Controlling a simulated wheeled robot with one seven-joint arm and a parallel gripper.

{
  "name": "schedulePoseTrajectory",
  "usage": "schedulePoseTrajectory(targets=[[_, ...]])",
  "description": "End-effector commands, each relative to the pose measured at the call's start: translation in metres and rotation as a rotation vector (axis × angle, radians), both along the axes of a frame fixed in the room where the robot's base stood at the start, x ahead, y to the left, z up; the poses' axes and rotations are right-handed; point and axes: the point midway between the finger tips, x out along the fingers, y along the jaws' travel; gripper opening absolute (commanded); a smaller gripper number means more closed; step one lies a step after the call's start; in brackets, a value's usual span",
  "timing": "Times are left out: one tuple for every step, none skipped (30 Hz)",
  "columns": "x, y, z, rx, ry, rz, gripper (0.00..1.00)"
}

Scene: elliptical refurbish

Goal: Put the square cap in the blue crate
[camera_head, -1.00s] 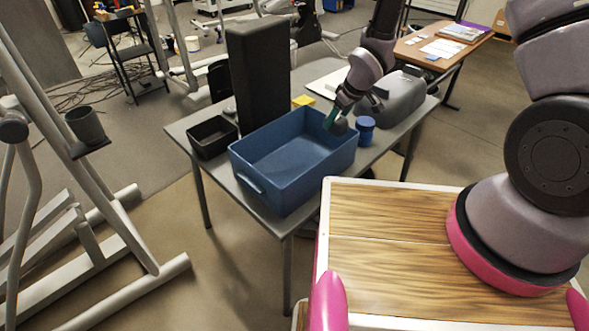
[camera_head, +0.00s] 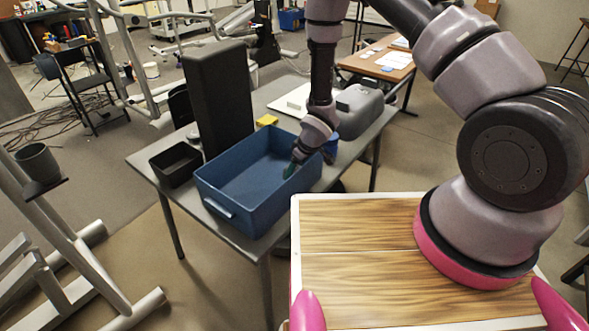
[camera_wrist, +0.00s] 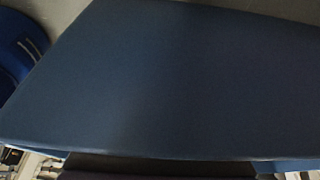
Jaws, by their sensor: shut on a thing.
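The blue crate (camera_head: 228,208) stands open on the grey table, and its visible floor looks empty. The gripper is shut on a small dark thing, taken to be the square cap, which showed at the fingertips a second ago. The cap is hidden or too small to make out now. In the wrist view the blue crate (camera_wrist: 160,85) fills most of the picture, and no fingertips are clear there.
A black bin (camera_head: 176,166) and a tall dark box (camera_head: 220,100) stand left of and behind the crate. A yellow block (camera_head: 267,120) lies behind it. A blue jar (camera_head: 331,147) stands right of my gripper, near a grey rounded case (camera_head: 360,108).

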Motion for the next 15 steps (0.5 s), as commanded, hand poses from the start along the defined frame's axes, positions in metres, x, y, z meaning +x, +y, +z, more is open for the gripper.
schedulePoseTrajectory(targets=[[0.0005, 0.0001, 0.0004, 0.0, -0.001, 0.0, 0.15], [0.0005, 0.0001, 0.0006, 0.0, -0.001, 0.0, 0.15], [0.0005, 0.0001, 0.0007, 0.0, -0.001, 0.0, 0.15], [0.0005, 0.0001, 0.0007, 0.0, -0.001, 0.0, 0.15], [0.0005, 0.0001, 0.0007, 0.0, -0.001, 0.0, 0.15], [0.0004, 0.0, 0.0002, 0.0, -0.001, 0.0, 0.15], [0.0004, 0.0, -0.0006, 0.001, -0.001, 0.0, 0.15], [0.0003, -0.0001, -0.0014, 0.0, 0.0, 0.0, 0.15], [0.0005, 0.0, -0.0011, 0.0, -0.001, 0.0, 0.79], [0.0005, 0.0, -0.0011, 0.0, -0.001, 0.0, 0.91], [0.0005, 0.0, -0.0011, 0.0, -0.001, 0.0, 0.98], [0.0005, 0.0, -0.0011, 0.0, -0.001, 0.0, 0.98], [0.0005, 0.0, -0.001, 0.0, -0.001, 0.0, 0.98], [0.0005, 0.0, -0.001, 0.0, -0.001, 0.0, 0.98], [0.0005, 0.0, -0.001, 0.0, -0.001, 0.0, 0.98]])
